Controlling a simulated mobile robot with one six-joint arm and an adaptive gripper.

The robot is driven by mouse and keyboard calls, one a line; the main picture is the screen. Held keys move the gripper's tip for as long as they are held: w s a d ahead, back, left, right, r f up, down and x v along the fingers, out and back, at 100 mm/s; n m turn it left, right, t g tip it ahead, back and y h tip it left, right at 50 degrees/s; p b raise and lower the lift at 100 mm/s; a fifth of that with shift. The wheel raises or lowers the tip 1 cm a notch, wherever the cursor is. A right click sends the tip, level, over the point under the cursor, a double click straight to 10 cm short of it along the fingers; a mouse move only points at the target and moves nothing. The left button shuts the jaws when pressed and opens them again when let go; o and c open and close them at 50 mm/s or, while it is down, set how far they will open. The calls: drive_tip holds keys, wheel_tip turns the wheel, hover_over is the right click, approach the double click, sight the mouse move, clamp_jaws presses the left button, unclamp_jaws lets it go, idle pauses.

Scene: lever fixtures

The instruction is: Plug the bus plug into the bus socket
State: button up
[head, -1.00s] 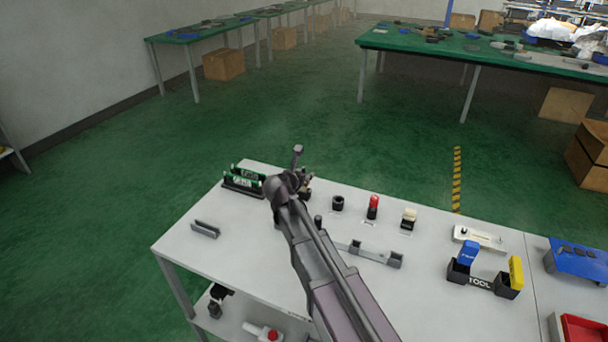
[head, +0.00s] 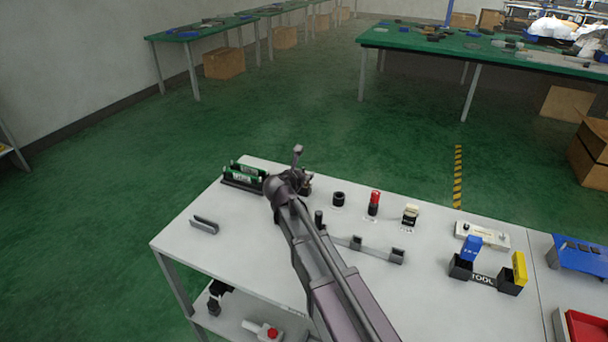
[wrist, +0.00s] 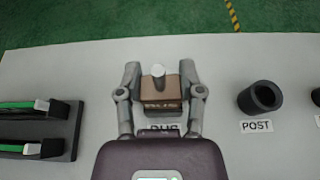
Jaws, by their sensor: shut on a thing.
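In the wrist view my gripper (wrist: 160,80) has its two grey fingers on either side of a brown block with lettering on its near face. I take this block for the bus plug (wrist: 172,93); a pale round peg shows on its top. A dark band lies along its lower edge, and a partly hidden label lies just nearer on the table. I cannot tell the bus socket apart from the block, or whether the plug is seated. In the head view my gripper (head: 303,183) is at the table's far edge, mostly hidden by my arm.
A dark rack with green boards (head: 243,178) stands left of my gripper. A black ring-shaped post holder (wrist: 261,97) stands to the right, with a red-topped part (head: 375,202) beyond it. A grey bracket (head: 204,225) lies on the clear left part of the white table (head: 240,265).

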drive_tip(key=shift+f, duration=0.2)
drive_tip(key=o, duration=1.1)
drive_tip(key=shift+c, duration=0.2)
drive_tip(key=shift+r, duration=0.2)
